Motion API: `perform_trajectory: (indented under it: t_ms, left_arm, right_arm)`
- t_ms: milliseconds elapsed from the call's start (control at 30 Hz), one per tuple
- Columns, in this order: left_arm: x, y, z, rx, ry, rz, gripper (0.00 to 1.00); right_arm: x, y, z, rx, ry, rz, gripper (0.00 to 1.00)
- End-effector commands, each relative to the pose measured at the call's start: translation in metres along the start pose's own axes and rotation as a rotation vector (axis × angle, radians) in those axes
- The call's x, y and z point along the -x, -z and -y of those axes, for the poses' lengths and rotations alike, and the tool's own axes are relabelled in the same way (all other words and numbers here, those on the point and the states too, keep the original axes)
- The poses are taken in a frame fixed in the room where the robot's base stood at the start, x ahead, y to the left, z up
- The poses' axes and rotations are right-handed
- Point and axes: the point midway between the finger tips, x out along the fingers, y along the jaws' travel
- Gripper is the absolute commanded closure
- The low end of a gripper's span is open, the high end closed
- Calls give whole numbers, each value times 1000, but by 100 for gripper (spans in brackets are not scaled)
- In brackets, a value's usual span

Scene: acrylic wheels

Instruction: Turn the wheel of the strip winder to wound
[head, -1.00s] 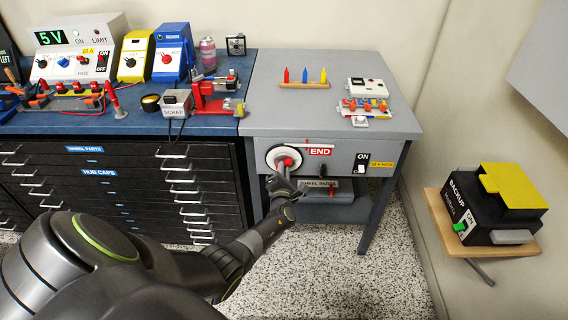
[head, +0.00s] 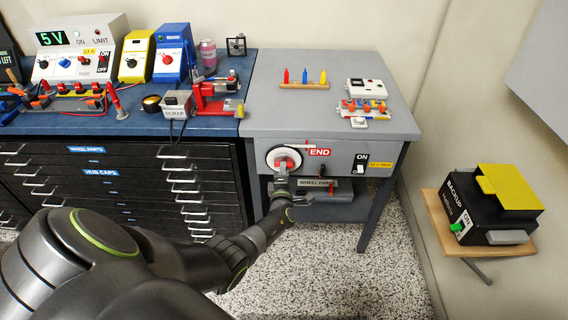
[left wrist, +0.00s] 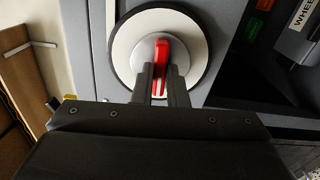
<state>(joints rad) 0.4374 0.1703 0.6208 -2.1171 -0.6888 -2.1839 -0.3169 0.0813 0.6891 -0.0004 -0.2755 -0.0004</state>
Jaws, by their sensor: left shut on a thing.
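The strip winder's wheel (head: 284,158) is a white disc with a dark rim on the front of the grey table. It also shows in the left wrist view (left wrist: 124,45). A red grip (left wrist: 163,52) stands at its hub. My left gripper (left wrist: 161,78) is shut on this red grip, its dark fingers on either side of it. In the head view my left gripper (head: 282,170) is at the wheel from below and partly hides it. My right gripper is not in view.
An ON switch (head: 360,164) is right of the wheel on the same panel. A drawer cabinet (head: 120,215) stands at left, and a black backup box (head: 480,215) at right.

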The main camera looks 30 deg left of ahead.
Motion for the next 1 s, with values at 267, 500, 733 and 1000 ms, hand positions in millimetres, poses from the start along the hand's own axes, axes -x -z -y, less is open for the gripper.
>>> perform_trajectory:
  t_ms: [267,500,733,1000]
  left_arm:
    - [2,0,2,-203,6,1,100]
    - [2,0,2,-206,6,1,100]
    - [2,0,1,-431,6,1,100]
    - [2,0,3,-604,6,2,100]
  right_arm:
    - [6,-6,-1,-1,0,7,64]
    - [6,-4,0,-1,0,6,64]
    - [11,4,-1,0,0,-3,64]
    - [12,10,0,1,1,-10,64]
